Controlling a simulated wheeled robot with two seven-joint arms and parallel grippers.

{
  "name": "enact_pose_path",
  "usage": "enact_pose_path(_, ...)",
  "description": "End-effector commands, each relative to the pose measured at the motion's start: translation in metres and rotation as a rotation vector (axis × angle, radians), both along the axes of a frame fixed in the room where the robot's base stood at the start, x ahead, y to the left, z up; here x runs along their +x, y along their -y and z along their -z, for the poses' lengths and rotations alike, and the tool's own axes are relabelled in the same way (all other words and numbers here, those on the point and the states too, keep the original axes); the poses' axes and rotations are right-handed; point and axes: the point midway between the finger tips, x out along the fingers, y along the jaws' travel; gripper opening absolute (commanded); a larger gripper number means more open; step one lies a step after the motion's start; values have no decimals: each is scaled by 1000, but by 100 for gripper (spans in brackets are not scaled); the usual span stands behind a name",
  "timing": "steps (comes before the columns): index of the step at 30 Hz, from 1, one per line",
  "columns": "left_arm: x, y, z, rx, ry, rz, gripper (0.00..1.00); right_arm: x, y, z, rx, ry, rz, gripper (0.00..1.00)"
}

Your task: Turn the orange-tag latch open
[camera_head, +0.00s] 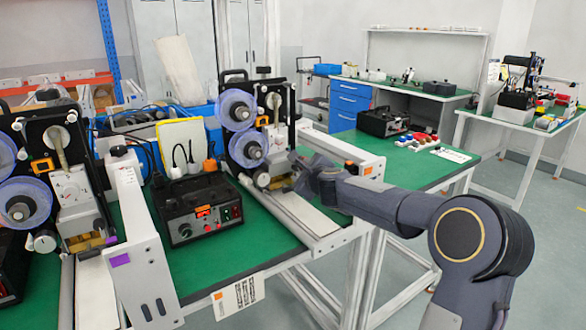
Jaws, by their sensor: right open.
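The coder machine with the orange tag (368,170) on its white end rail stands right of centre, with two clear-blue reels (237,110) on a black plate. A pale lever (275,108) hangs from a round knob at its upper right; I cannot tell for sure whether this is the latch. My right gripper (296,170) reaches in from the right, low at the machine's front, beside a small brass-coloured part (280,184). It is open; its fingers are small and partly hidden by the wrist, and I cannot tell whether they touch anything. My left gripper is out of view.
A similar machine (48,175) with a purple tag (119,260) stands at left. A black control box (198,208) sits between them on the green table (240,257). White rails edge the machines. Another black box (384,122) stands behind my right arm.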

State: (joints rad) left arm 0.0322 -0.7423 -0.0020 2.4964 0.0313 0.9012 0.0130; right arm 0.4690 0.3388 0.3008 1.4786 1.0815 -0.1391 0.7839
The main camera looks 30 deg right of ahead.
Motion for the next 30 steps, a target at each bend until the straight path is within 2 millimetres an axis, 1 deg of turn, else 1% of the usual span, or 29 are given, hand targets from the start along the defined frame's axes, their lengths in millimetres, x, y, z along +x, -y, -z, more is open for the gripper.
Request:
enact_pose_path(1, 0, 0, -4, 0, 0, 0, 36, 9, 1, 1, 2, -1, -1, 43)
enact_pose_path(3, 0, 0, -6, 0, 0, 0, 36, 19, 3, 4, 1, -1, -2, 43)
enact_pose_path(6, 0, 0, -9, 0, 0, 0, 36, 31, 6, 7, 0, 0, -1, 43)
enact_pose_path(9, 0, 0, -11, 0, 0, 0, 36, 38, 8, 9, -2, 0, -1, 43)
enact_pose_path(18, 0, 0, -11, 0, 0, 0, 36, 41, 9, 11, -3, 0, 0, 43)
enact_pose_path(19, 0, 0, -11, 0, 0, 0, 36, 41, 9, 11, -3, 0, 0, 42)
enact_pose_path(28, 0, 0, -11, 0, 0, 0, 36, 41, 8, 11, -3, 0, 0, 3)
enact_pose_path(29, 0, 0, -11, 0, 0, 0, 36, 41, 8, 11, -3, 0, 0, 0)
enact_pose_path(30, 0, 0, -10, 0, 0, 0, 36, 41, 8, 11, -3, 0, 0, 0)
